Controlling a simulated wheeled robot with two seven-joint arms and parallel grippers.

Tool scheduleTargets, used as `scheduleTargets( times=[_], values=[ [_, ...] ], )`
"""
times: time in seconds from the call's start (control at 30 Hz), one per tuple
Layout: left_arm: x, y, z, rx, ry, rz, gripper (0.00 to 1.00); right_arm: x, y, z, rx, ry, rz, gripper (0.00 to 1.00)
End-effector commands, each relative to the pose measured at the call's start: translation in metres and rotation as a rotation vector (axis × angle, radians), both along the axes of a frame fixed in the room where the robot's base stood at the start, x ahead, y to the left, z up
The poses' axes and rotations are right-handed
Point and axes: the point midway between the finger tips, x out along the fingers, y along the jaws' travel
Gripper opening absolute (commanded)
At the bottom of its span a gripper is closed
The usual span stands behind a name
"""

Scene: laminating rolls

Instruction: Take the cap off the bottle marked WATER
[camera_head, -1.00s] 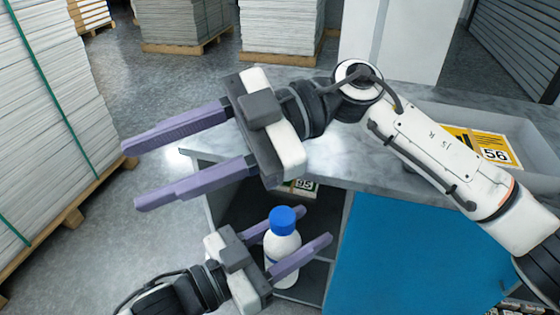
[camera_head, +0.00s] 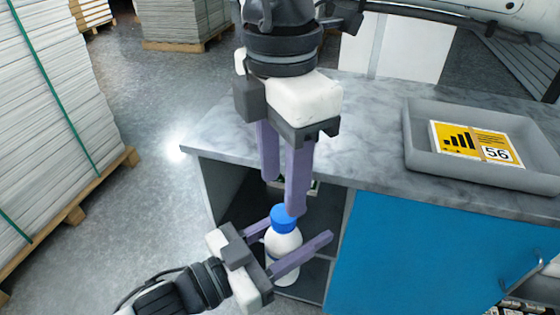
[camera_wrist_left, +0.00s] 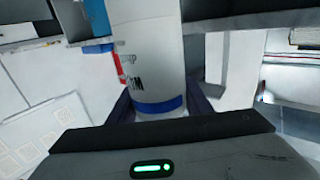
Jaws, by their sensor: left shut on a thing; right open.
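A white bottle (camera_head: 284,245) with a blue cap (camera_head: 281,219) stands upright in front of the open cabinet. My left gripper (camera_head: 300,230) is shut on the bottle's body, one finger on each side. The left wrist view shows the white bottle (camera_wrist_left: 148,55) close between the fingers, with a blue band and red and dark marks; its lettering is too partial to read. My right gripper (camera_head: 283,196) is open and points down just above the cap. One fingertip overlaps the cap's right edge in the head view; I cannot tell whether it touches.
A grey marble-look counter (camera_head: 375,150) lies behind, its front edge close to my right gripper. A grey tray (camera_head: 480,179) with a yellow card marked 56 sits on it at right. A blue cabinet door (camera_head: 420,260) is below. Stacked sheets (camera_head: 60,110) stand at left; the floor between is clear.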

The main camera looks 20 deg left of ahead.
Motion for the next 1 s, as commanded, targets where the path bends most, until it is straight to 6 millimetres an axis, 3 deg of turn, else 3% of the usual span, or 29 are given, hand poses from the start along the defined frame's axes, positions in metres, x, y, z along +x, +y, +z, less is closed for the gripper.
scheduleTargets(
  times=[0.33, 0.73, 1.0],
  values=[
    [0.0, 0.0, 0.002, -0.003, -0.004, -0.001, 0.0, -0.001, 0.0, -0.05, 0.002, 0.004, 0.002, 0.43],
    [0.0, 0.0, 0.002, -0.003, -0.004, -0.001, 0.0, -0.001, 0.0, -0.057, 0.004, 0.004, 0.002, 0.43],
    [0.0, -0.001, 0.002, -0.003, -0.004, -0.001, 0.0, -0.001, 0.001, -0.057, 0.005, 0.003, 0.002, 0.01]
  ],
)
